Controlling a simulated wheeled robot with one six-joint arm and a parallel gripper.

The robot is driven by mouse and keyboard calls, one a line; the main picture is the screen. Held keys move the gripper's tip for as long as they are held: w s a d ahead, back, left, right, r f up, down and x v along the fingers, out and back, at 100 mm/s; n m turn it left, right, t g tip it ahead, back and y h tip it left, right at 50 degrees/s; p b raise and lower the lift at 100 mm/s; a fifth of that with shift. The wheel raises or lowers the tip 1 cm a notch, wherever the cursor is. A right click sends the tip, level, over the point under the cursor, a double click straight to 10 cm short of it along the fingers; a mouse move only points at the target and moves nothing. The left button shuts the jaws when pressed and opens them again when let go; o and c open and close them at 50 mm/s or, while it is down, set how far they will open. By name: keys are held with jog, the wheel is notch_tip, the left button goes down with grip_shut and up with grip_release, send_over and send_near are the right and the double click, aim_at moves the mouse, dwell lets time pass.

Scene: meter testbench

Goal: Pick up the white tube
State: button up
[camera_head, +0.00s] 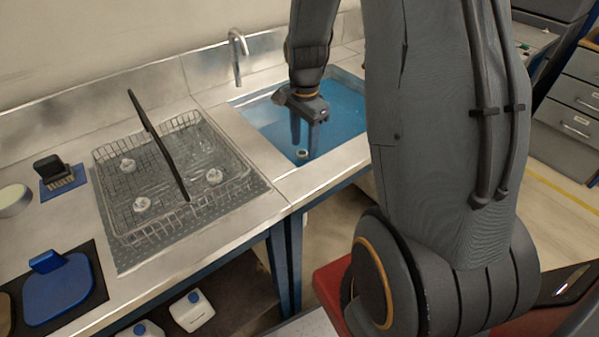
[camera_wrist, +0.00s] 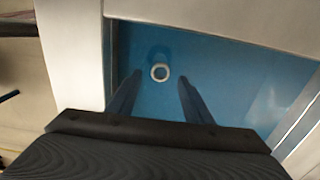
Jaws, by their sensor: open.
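The white tube shows as a small white ring (camera_wrist: 160,72) in the wrist view, against the blue of the sink, and its full length cannot be told. In the head view it is a small pale ring (camera_head: 302,154) just below the fingertips. My gripper (camera_head: 305,150) points down over the sink, with its two dark fingers apart. In the wrist view the fingers of my gripper (camera_wrist: 160,78) stand to the left and right of the ring, with blue showing between. No contact with the tube is visible.
The blue sink (camera_head: 345,108) has a metal rim and a faucet (camera_head: 238,52) behind it. A wire basket (camera_head: 105,190) with several white pieces and a black bar stands to the left. Blue scales (camera_head: 62,290) sit further left.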

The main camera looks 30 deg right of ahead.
aim_at(302, 163)
jog(key=shift+a+f+p, duration=0.15)
jog(key=shift+f+p, duration=0.45)
jog(key=shift+f, duration=1.4)
jog(key=shift+a+f+p, duration=0.15)
jog(key=shift+f+p, duration=0.4)
jog(key=shift+f, duration=1.45)
grip_shut()
